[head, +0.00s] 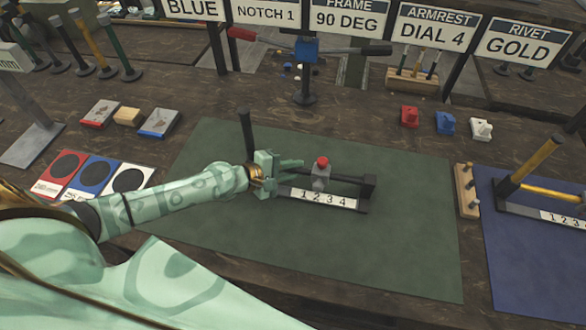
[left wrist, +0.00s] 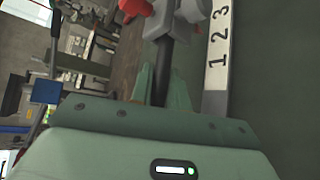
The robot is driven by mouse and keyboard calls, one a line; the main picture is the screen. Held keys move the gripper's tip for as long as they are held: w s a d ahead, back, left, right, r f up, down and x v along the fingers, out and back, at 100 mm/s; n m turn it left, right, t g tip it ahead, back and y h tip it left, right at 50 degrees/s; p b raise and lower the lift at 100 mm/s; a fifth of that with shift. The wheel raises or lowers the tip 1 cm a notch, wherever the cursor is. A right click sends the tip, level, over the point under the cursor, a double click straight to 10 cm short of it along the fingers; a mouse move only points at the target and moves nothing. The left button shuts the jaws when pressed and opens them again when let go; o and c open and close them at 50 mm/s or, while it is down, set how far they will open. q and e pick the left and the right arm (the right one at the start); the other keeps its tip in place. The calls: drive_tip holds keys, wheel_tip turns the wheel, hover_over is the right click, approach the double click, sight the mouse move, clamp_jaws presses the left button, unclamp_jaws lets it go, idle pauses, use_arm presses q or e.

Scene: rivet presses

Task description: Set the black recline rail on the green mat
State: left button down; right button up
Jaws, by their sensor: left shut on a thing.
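The black recline rail (head: 348,179) is over the middle of the green mat (head: 400,245). It carries a grey slider with a red knob (head: 322,162) and a white strip numbered 1 to 4 (head: 322,198). A black post (head: 246,135) stands up at its left end. My left gripper (head: 275,172) is shut on the rail's bar, left of the slider. In the left wrist view the fingers (left wrist: 160,88) sit around the dark bar beside the number strip (left wrist: 217,50). Whether the rail touches the mat I cannot tell. My right gripper is not in view.
A blue mat (head: 535,260) with a black and gold assembly (head: 540,190) lies at the right. A wooden peg block (head: 466,190) stands between the mats. Red, blue and white small parts (head: 445,123) sit behind. Colour cards (head: 95,175) lie at left. The front of the green mat is clear.

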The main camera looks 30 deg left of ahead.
use_arm(q)
drive_tip(key=c, duration=1.3)
unclamp_jaws()
drive_tip(key=shift+c, duration=0.2)
drive_tip(key=shift+r, duration=0.1)
drive_tip(key=v, duration=1.2)
drive_tip(key=shift+b, duration=0.35)
